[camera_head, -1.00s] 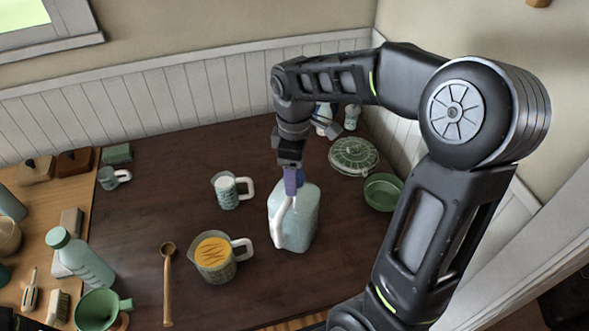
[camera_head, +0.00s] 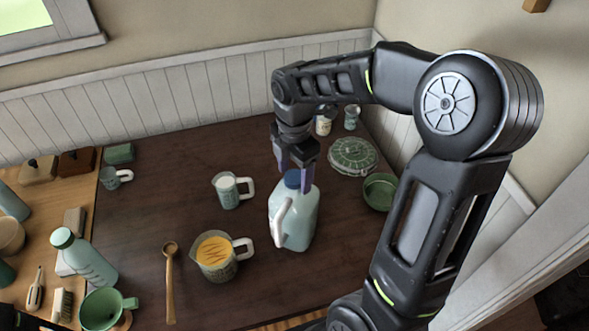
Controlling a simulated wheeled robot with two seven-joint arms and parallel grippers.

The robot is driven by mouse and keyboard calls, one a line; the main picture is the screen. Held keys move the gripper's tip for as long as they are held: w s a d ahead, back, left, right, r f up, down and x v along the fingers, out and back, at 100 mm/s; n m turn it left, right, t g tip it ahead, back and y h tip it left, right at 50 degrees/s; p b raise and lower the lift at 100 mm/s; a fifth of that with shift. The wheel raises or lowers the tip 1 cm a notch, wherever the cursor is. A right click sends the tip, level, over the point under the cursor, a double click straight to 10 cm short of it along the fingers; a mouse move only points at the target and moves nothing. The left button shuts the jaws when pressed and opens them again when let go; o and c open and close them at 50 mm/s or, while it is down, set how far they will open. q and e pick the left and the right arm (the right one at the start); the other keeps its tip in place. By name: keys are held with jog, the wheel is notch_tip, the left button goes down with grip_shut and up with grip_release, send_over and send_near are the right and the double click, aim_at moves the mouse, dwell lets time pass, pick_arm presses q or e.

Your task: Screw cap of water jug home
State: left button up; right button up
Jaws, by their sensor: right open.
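The water jug (camera_head: 300,222) stands upright on the dark table, a pale blue translucent body with a white handle (camera_head: 282,218) on its left side. Its blue cap (camera_head: 293,178) sits on the neck at the top; I cannot tell how tightly it is seated. My right gripper (camera_head: 294,178) points down over the jug top. Its two purple-grey fingers are spread apart, one on each side of the cap. The left gripper is not in view.
A measuring jug with orange contents (camera_head: 214,252) and a white-handled cup (camera_head: 228,190) stand left of the jug. A green bowl (camera_head: 380,192) and a round green lidded dish (camera_head: 352,155) are to the right. A wooden spoon (camera_head: 170,285) lies at the left.

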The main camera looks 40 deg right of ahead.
jog(key=shift+n, duration=0.4)
jog(key=n, duration=0.3)
jog(key=shift+n, duration=0.4)
jog(key=n, duration=0.3)
jog(key=shift+c, duration=0.3)
grip_shut()
